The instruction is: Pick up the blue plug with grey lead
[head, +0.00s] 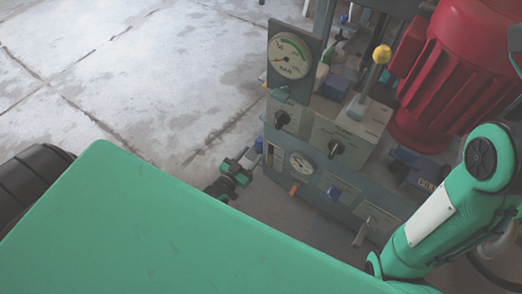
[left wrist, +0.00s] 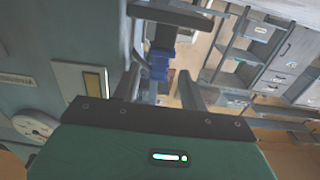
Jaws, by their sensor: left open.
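The blue plug (head: 258,145) shows small in the head view at the left side of the panel cabinet. In the left wrist view the blue plug (left wrist: 160,63) lies between the finger ends, with a gap to the right finger. A pale strip below it may be its grey lead; I cannot tell. My left gripper (head: 249,159) is open beside the plug in the head view, its green body behind the fingers. In the left wrist view the left gripper (left wrist: 162,78) has its two fingers spread apart. My right arm comes in from the right in the head view; its gripper is hidden.
The grey cabinet (head: 320,165) carries gauges, black knobs and an orange lever close to the left gripper. A red motor housing (head: 455,75) and a yellow-knobbed lever (head: 381,54) stand on the right. The concrete floor (head: 150,80) at left is clear.

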